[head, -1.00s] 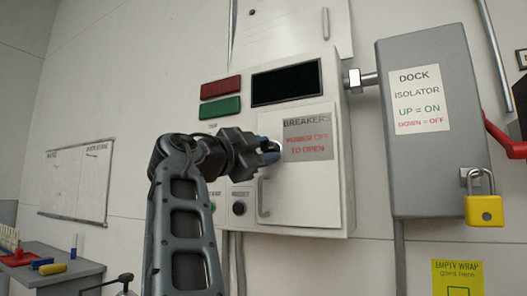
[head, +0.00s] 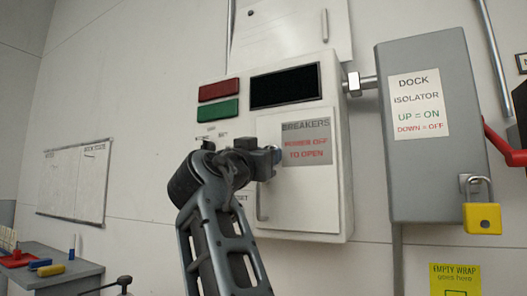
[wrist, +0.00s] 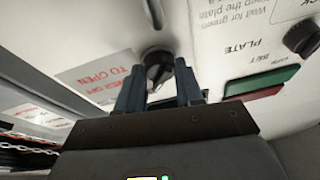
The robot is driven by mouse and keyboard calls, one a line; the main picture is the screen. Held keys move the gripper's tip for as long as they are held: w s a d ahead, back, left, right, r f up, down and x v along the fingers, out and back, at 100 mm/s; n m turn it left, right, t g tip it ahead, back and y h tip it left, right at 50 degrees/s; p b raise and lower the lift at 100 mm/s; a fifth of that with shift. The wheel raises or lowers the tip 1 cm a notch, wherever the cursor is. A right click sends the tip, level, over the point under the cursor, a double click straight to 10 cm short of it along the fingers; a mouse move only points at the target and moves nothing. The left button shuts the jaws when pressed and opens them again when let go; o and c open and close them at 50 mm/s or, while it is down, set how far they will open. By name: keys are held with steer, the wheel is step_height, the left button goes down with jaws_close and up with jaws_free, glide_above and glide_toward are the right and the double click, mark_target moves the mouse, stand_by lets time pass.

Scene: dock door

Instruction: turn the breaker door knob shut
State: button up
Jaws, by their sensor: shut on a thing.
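The breaker door (head: 297,205) is a white panel on the control cabinet, with a grey label reading BREAKERS, POWER OFF TO OPEN. It lies flat against the cabinet front. The door knob (wrist: 159,62) is small, round and black with a raised grip, seen in the wrist view. My gripper (head: 277,156) is at the door's left edge beside the label, and hides the knob in the head view. In the wrist view my gripper (wrist: 158,76) has its two blue fingers on either side of the knob, shut on it.
The grey dock isolator box (head: 430,180) stands out at the right, with a yellow padlock (head: 482,218) and red lever (head: 505,145). A bench (head: 60,278) is at lower left.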

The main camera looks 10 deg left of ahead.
steer(key=shift+d+r+n+y+p, duration=0.1)
steer(key=shift+n+y+p, duration=0.65)
steer(key=shift+n+p, duration=0.75)
steer(key=shift+d+n+y+p, duration=0.1)
steer(key=shift+n+y+p, duration=0.7)
steer(key=shift+n, duration=1.15)
steer(key=shift+r+n+y+p, duration=0.1)
steer(key=shift+n+y+p, duration=0.55)
steer(key=shift+n+p, duration=0.9)
steer(key=shift+s+f+n, duration=0.1)
steer(key=shift+n, duration=0.3)
steer(key=o, duration=1)
steer(key=shift+o, duration=0.2)
steer(key=shift+s, duration=0.1)
steer(key=b+v, duration=0.2)
steer(key=v, duration=0.5)
steer(key=shift+s, duration=0.25)
